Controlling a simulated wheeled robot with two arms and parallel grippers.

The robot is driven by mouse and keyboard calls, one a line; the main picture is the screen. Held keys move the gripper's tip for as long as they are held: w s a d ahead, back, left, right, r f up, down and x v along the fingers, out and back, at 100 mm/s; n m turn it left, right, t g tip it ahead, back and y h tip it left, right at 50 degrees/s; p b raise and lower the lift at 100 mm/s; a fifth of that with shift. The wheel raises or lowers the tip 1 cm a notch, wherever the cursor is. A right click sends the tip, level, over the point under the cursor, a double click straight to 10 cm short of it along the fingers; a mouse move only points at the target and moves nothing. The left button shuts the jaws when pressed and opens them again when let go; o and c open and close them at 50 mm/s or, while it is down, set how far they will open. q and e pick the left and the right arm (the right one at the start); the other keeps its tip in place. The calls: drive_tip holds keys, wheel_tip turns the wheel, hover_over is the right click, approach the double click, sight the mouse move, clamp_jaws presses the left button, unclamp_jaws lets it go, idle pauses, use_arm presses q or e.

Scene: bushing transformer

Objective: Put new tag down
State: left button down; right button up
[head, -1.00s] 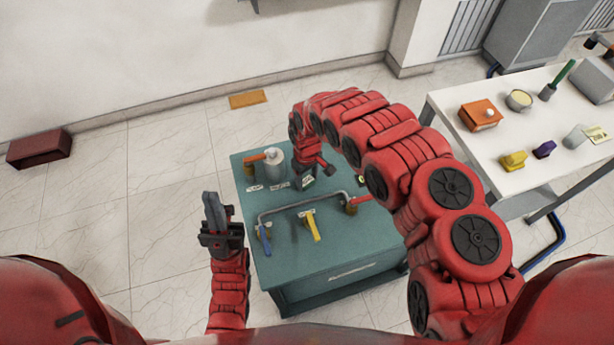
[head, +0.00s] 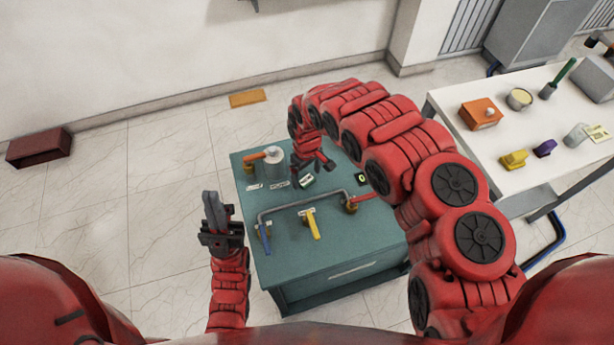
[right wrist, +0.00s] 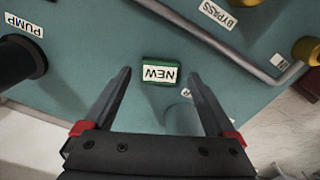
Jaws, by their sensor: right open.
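The new tag (right wrist: 160,72) is a small green block with a white face reading NEW. It rests on the teal table top (right wrist: 95,72), and its label appears upside down in the right wrist view. It also shows in the head view (head: 306,181). My right gripper (head: 311,168) is open above the table. In the right wrist view its two fingers stand on either side of the tag, with a clear gap on each side. My left gripper (head: 218,215) is at the table's left side, away from the tag, pointing up; its jaw opening is hard to make out.
A grey pipe with a blue-handled valve (head: 265,236), a yellow-handled valve (head: 313,224) and a red handle (head: 361,198) runs across the table. A grey cylinder (head: 273,163) stands at the back left. A white table (head: 470,152) with several objects is to the right.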

sight(307, 180)
wheel_tip(307, 180, up, 4)
drive_tip(key=shift+d+r+b, duration=0.1)
drive_tip(key=shift+r+b, duration=0.05)
drive_tip(key=shift+b, duration=0.35)
wheel_tip(307, 180, up, 6)
drive_tip(key=p, duration=0.5)
drive_tip(key=shift+r, duration=0.25)
drive_tip(key=shift+s, duration=0.1)
